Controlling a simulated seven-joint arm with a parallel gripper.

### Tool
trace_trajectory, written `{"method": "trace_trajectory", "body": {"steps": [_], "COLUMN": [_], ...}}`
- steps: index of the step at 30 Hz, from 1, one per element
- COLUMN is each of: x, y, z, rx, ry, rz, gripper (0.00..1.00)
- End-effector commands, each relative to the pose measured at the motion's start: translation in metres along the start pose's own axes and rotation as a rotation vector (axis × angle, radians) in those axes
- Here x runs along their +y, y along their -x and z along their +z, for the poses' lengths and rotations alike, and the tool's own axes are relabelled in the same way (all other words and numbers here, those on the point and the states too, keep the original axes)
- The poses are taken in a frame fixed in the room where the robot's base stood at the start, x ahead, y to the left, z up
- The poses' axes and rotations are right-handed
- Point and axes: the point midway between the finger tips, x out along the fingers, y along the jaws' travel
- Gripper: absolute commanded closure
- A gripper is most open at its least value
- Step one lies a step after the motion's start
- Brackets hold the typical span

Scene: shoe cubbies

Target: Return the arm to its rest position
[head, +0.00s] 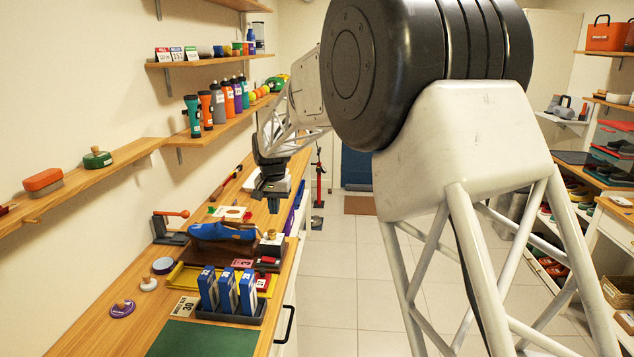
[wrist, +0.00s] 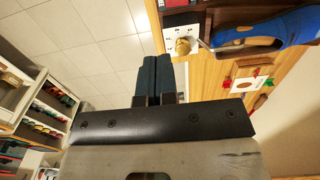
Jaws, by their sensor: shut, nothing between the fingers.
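My gripper (head: 273,203) hangs above the wooden workbench (head: 95,335) in the head view, with my white arm reaching away from the camera. In the wrist view its two dark fingers (wrist: 160,72) are together with nothing between them. The gripper appears apart from the shoe. My large arm joint and white link hide much of the right middle of the head view.
Blue boxes (head: 228,292) stand in a dark tray near a green mat (head: 203,340). A clamp-like tool with an orange handle (head: 171,228) is by the wall. Wall shelves (head: 108,165) with bottles line the left. The tiled floor (head: 335,275) is open right of the bench.

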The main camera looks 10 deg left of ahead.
Motion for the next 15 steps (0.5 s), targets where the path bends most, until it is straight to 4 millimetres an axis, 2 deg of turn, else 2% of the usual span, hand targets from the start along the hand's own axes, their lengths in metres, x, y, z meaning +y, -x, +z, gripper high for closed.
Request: {"method": "trace_trajectory", "body": {"steps": [8, 15], "x": [0.05, 0.11], "y": [0.031, 0.06], "z": [0.027, 0.066], "rx": [0.019, 0.042], "ry": [-0.004, -0.007], "rz": [-0.007, -0.013], "gripper": [1.0, 1.0]}}
